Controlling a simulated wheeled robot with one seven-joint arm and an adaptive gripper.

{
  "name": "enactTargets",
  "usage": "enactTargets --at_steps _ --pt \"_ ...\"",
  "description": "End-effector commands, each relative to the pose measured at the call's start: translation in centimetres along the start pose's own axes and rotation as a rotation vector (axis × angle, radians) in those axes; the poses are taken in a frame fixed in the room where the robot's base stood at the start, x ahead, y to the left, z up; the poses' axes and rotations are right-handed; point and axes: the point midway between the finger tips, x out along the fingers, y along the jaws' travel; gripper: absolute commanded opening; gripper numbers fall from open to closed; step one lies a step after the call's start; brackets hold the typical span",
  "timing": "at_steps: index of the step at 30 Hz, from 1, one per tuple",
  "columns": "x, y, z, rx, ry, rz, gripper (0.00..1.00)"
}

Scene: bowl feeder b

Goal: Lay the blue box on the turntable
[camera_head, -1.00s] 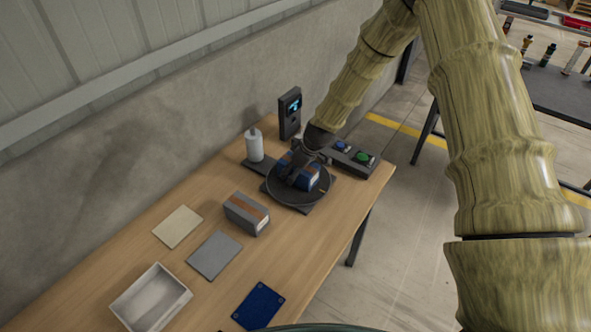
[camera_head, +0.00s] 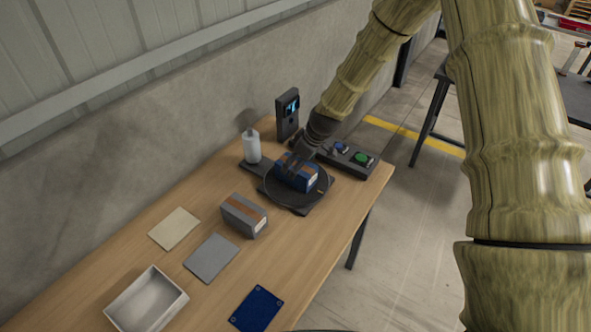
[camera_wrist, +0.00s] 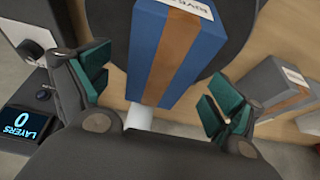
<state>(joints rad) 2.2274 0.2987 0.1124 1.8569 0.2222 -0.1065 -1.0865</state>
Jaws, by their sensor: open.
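The blue box (camera_head: 297,174), with a brown band and a white label, lies on the black round turntable (camera_head: 288,200) in the head view. In the wrist view the blue box (camera_wrist: 172,52) sits between and beyond my open fingers, with gaps on both sides. My gripper (camera_wrist: 155,92) has green-padded fingertips spread apart. In the head view my gripper (camera_head: 303,153) is just above and behind the box and hides part of it. The dark turntable (camera_wrist: 222,38) shows behind the box in the wrist view.
A grey box with a brown band (camera_head: 244,215) stands left of the turntable. A white bottle (camera_head: 252,147), a dark display unit (camera_head: 287,114) and a button panel (camera_head: 350,157) stand close around it. Flat pads and a white tray (camera_head: 147,301) lie at the front left.

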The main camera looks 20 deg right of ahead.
Motion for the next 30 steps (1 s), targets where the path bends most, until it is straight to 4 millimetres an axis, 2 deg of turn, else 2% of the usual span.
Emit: enactTargets --at_steps 15,21,30 --pt "-5.5 0.1 0.0 0.0 0.002 0.002 0.93" --pt "-6.7 0.0 0.0 0.0 0.0 0.0 0.93" --pt "-7.0 0.0 0.0 0.0 0.0 0.0 0.93"
